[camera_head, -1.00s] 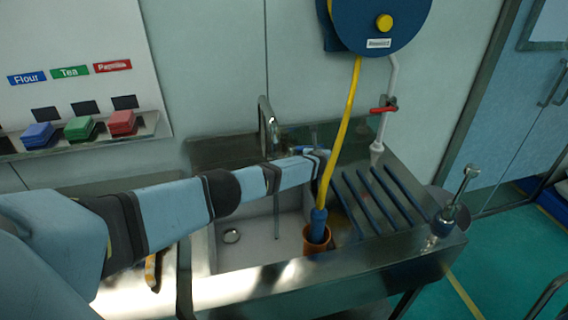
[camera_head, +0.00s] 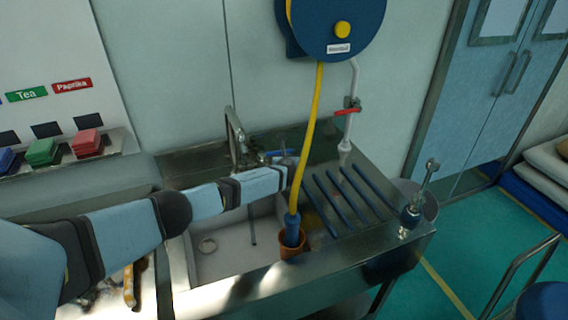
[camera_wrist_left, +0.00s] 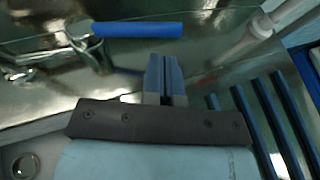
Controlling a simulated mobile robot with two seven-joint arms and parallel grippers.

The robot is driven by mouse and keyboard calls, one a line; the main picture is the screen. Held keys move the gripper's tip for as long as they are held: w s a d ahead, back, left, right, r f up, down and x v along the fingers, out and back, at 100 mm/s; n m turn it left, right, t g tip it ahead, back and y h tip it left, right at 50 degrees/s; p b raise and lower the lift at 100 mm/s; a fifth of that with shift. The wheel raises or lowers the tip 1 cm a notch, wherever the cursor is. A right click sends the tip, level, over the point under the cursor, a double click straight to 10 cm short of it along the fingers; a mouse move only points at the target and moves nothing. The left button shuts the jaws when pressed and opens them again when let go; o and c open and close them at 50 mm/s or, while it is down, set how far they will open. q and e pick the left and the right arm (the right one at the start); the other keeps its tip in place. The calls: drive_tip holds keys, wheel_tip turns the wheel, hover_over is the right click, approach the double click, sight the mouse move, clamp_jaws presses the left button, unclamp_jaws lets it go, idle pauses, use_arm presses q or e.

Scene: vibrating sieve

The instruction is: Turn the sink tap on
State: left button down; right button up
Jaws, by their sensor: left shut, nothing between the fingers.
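The sink tap (camera_head: 234,135) has a curved metal spout and stands at the back of the sink (camera_head: 215,262). Its blue lever (camera_head: 279,153) points right; the lever also shows in the left wrist view (camera_wrist_left: 138,30), lying sideways beside the metal tap body (camera_wrist_left: 85,45). My left arm reaches across the basin. My left gripper (camera_head: 290,165) is just in front of the lever's right end. In the wrist view its fingers (camera_wrist_left: 164,62) are together and empty, a little below the lever, with a small gap. A thin vertical line shows in the basin below the spout; I cannot tell if it is water.
A yellow hose (camera_head: 309,130) hangs from a blue reel (camera_head: 335,25) into an orange cup (camera_head: 292,246), close right of my gripper. A red-handled valve (camera_head: 347,111) is on the wall pipe. Blue drainer bars (camera_head: 345,200) lie right. A metal fitting (camera_head: 420,195) stands at the front right corner.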

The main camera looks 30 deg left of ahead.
use_arm(q)
drive_tip(key=v, duration=0.9)
drive_tip(key=shift+s+p, duration=0.25)
drive_tip(key=shift+p, duration=0.2)
drive_tip(key=shift+d+r, duration=0.1)
drive_tip(key=shift+s, duration=0.1)
